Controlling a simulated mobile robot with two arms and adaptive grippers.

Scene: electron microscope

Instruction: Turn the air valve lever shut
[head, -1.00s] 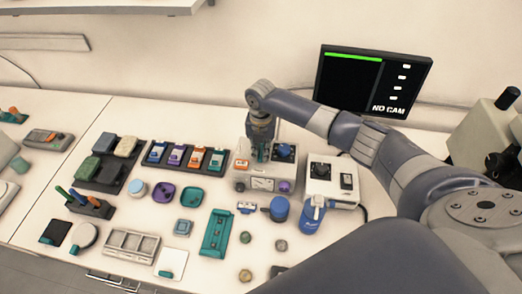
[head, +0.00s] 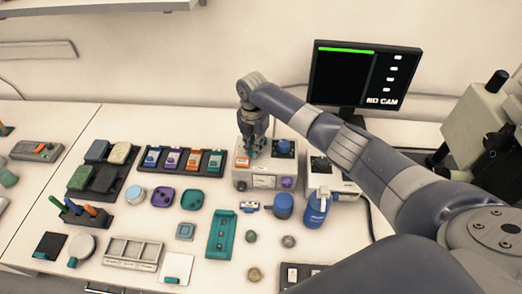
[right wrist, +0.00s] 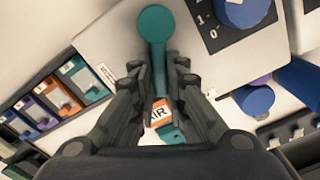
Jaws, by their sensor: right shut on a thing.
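The air valve lever (right wrist: 157,50) is a teal bar with a round end. In the right wrist view it runs up between my right gripper's fingers (right wrist: 158,80), which are shut on it. An orange AIR label (right wrist: 160,112) shows below, between the fingers. In the head view, my right gripper (head: 254,150) is over the left part of a pale instrument box (head: 240,182), and its fingers largely hide the lever. My left gripper is not in view.
A blue knob (head: 284,147) stands on the box, right of the gripper. A second pale box with a blue bottle (head: 316,210) is to the right. A rack of coloured cartridges (head: 183,160) lies left. A monitor (head: 365,78) stands behind.

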